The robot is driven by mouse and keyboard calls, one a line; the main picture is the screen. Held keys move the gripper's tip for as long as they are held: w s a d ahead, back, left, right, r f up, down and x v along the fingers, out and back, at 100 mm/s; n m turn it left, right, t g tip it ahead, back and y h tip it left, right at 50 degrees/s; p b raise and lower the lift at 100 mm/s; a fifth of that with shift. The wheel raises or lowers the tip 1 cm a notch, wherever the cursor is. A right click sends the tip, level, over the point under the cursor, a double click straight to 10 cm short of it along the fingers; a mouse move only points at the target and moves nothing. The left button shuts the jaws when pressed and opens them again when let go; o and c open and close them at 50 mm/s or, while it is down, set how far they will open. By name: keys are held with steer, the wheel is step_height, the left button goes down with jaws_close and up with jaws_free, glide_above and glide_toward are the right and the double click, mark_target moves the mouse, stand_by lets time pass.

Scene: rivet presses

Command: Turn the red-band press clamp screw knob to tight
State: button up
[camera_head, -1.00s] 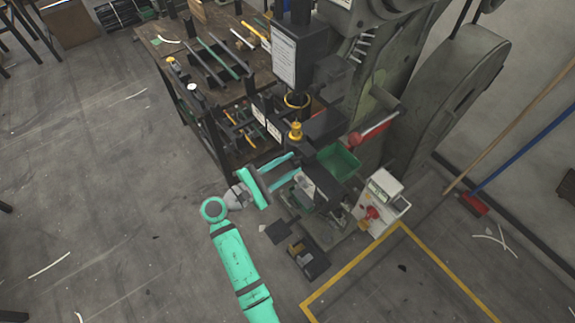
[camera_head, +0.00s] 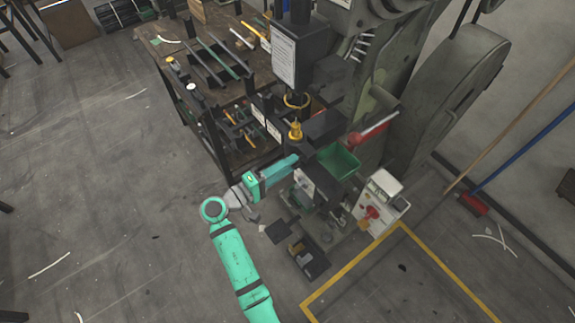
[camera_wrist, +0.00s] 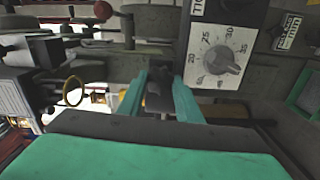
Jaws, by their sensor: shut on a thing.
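My gripper (camera_head: 294,160) reaches from the left to the front of the press (camera_head: 323,128), low under its head. In the wrist view, the two teal fingers of my gripper (camera_wrist: 160,82) stand on either side of a small dark piece, which looks like the clamp screw knob (camera_wrist: 158,97), and are shut on it. In the head view the knob is hidden behind my fingers.
A grey dial (camera_wrist: 217,60) with numbers is right of the fingers in the wrist view. A green bin (camera_head: 338,160), a red-handled lever (camera_head: 368,133) and a white box with a red button (camera_head: 380,200) are nearby. A tool bench (camera_head: 200,75) stands behind left.

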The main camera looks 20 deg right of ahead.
steer(key=m, duration=1.3)
steer(key=shift+a+f+m, duration=0.1)
steer(key=shift+a+m, duration=0.05)
steer(key=shift+m, duration=0.25)
stand_by(0.4)
steer(key=o, duration=1)
steer(key=shift+o, duration=0.2)
steer(key=shift+s, duration=0.1)
steer(key=v, duration=1)
steer(key=shift+a, duration=0.25)
